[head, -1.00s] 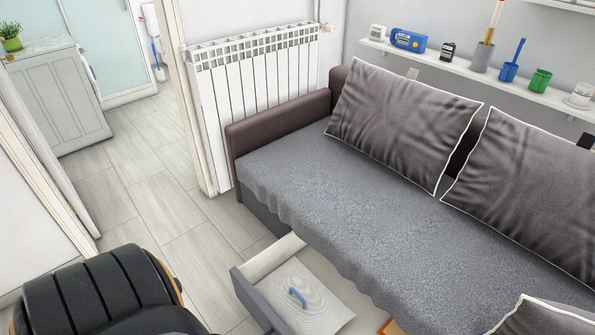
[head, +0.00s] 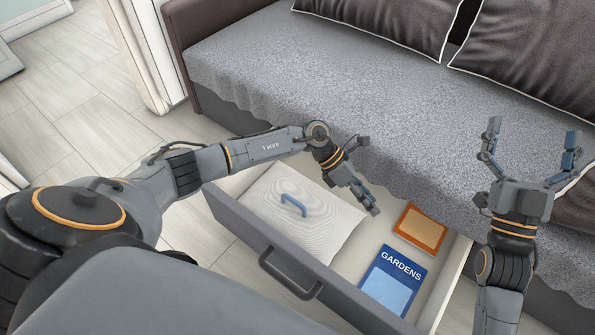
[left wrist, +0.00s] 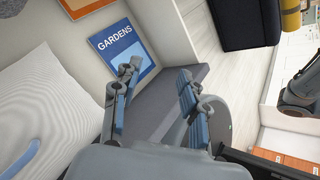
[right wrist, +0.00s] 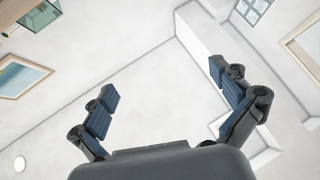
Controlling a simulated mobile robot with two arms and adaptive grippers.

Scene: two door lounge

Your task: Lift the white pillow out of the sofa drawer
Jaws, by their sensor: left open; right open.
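The white pillow (head: 318,222) lies flat in the left part of the open sofa drawer (head: 262,236), with a blue handle-like loop (head: 293,204) on top. Its left part also shows in the left wrist view (left wrist: 45,110). My left gripper (head: 368,196) is open and empty above the drawer, just right of the pillow; its arm passes over the pillow's far edge. In the left wrist view, its fingers (left wrist: 155,88) point toward the drawer's front wall. My right gripper (head: 532,140) is open and empty, raised in front of the sofa at the right; its wrist view (right wrist: 170,95) faces the ceiling.
A blue GARDENS book (head: 392,281) and an orange framed item (head: 420,228) lie in the drawer's right part. The grey sofa seat (head: 330,85) overhangs the drawer's back. A drawer front handle (head: 290,276) sticks out. Floor (head: 75,110) is clear at the left.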

